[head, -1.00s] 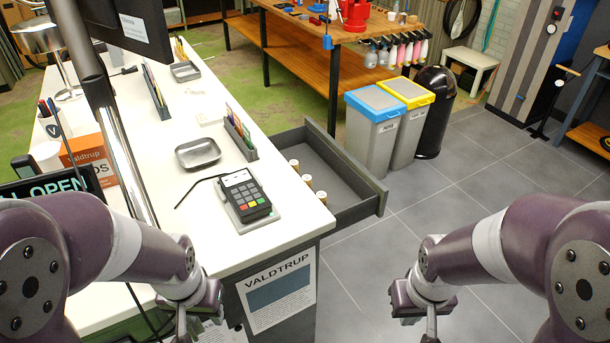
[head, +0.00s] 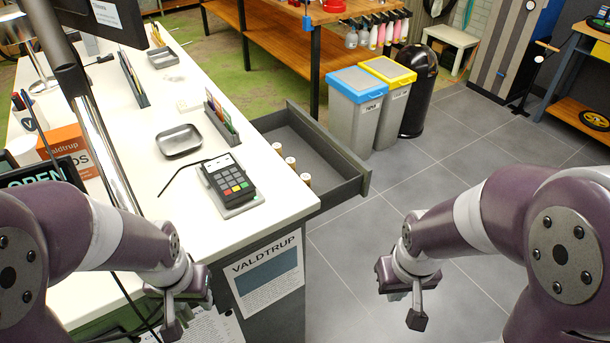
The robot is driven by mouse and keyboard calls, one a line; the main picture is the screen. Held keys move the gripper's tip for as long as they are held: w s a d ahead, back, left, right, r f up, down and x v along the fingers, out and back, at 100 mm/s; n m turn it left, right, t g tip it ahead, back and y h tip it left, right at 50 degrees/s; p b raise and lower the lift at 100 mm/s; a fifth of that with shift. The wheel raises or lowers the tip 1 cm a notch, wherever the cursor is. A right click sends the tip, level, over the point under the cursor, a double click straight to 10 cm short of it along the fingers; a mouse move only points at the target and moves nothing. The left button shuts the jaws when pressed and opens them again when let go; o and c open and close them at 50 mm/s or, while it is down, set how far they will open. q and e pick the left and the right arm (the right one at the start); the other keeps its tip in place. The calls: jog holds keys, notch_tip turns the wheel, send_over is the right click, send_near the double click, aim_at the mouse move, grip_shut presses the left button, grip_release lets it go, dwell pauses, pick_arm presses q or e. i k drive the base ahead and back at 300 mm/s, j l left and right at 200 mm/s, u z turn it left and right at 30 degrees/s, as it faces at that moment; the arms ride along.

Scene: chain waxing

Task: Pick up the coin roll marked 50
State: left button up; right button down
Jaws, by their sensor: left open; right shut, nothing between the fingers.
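Three small coin rolls stand in the open grey drawer (head: 345,183) along its left side, by the counter: a far one (head: 277,148), a middle one (head: 291,162) and a near one (head: 305,180). They have pale tops and brownish sides; their markings are too small to read. My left gripper (head: 172,318) is open and empty, in front of the counter's near end, left of and nearer than the drawer. My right gripper (head: 417,308) is shut and empty over the floor, nearer than the drawer and to its right. Neither touches a roll.
The white counter (head: 225,228) bears a card terminal (head: 228,183), a metal tray (head: 179,140) and an upright brochure holder (head: 221,128). Blue-lidded (head: 355,110) and yellow-lidded (head: 392,100) bins stand just behind the drawer. The tiled floor right of the drawer is clear.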

aim_at(291, 161)
jog(key=i+l+z, duration=0.35)
jog(key=l, duration=0.25)
jog(key=i+l+z, duration=0.3)
jog(key=i+l, duration=0.15)
